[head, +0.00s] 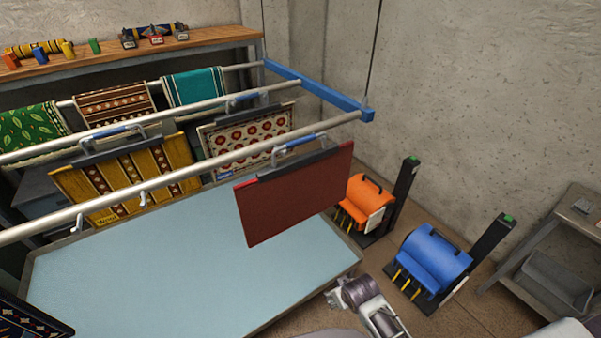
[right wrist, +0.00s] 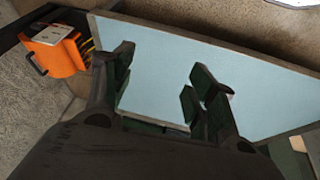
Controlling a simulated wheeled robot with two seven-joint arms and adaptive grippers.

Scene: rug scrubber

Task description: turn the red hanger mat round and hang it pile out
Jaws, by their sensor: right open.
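The red hanger mat (head: 295,195) hangs from a dark clamp bar with a blue-handled hanger (head: 300,140) near the right end of the front rail. The face towards me is plain dark red, with no pattern or clear pile showing; its other face is hidden. My right gripper (head: 336,298) is low, below and to the right of the mat, apart from it, near the tray's right corner. In the right wrist view its fingers (right wrist: 162,62) are spread with nothing between them, above the pale blue surface. My left gripper is not in view.
A pale blue tray table (head: 150,285) lies under the rails. A yellow mat (head: 125,178) and a white-and-red patterned mat (head: 248,138) hang behind. Orange (head: 363,200) and blue (head: 432,258) scrubbers stand right, beside a grey shelf (head: 560,235). A dark patterned mat (head: 25,322) shows at lower left.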

